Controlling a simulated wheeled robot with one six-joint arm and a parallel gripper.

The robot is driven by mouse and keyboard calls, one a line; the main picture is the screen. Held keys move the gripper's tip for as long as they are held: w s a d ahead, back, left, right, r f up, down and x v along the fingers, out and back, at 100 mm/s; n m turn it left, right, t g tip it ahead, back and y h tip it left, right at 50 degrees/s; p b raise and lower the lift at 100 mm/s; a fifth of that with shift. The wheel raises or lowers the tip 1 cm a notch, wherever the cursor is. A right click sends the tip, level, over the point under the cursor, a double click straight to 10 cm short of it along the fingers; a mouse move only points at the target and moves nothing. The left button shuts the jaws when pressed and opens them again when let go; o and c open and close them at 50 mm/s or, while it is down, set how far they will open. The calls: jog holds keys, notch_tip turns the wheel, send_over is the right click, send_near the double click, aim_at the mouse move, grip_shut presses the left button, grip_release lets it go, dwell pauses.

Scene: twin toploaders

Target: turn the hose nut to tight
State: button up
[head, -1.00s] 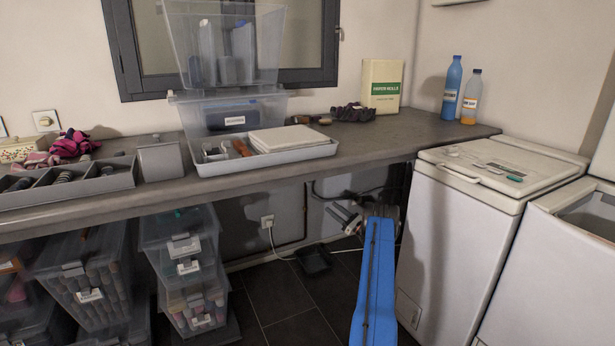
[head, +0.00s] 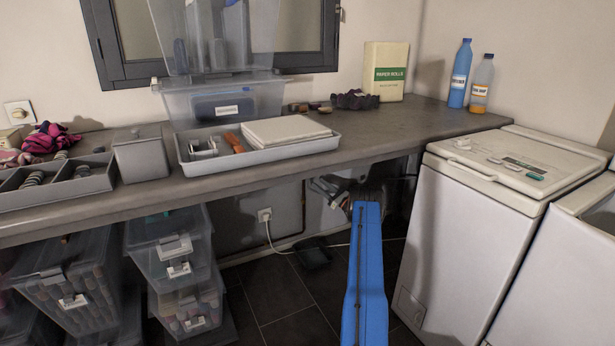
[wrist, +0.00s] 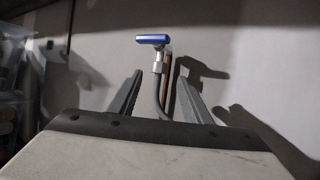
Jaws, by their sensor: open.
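In the wrist view, a tap with a blue handle (wrist: 153,39) is in front of the wall. Below the handle is a small silver hose nut (wrist: 157,68), and a grey hose (wrist: 161,98) curves down from it. My gripper (wrist: 160,77) is open. Its two dark fingers stand wide apart, one either side of the hose in the picture. The nut appears just beyond the fingertips; I see no contact. In the head view, my gripper (head: 333,190) is under the counter, small and partly in shadow; the nut cannot be made out there.
The grey counter (head: 400,131) overhangs my arm. A white toploader (head: 465,215) stands close on the right. Stacked clear bins (head: 178,262) stand under the counter on the left. A copper pipe (wrist: 170,62) runs behind the hose. A white cable (head: 272,240) hangs from a wall socket.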

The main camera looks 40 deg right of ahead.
jog(key=x, duration=0.9)
jog(key=shift+w+a+r, duration=0.1)
jog(key=shift+w+r, duration=0.05)
jog(key=shift+w, duration=0.1)
jog(key=c, duration=1)
jog(key=shift+h, duration=0.4)
jog(key=shift+a+r+m+t+h, duration=0.1)
jog(key=shift+m+t+h, duration=0.2)
jog(key=shift+m+h, duration=0.5)
jog(key=m+h, duration=0.2)
jog(key=h, duration=0.3)
jog(key=shift+m+h, duration=0.4)
jog(key=shift+h, duration=0.2)
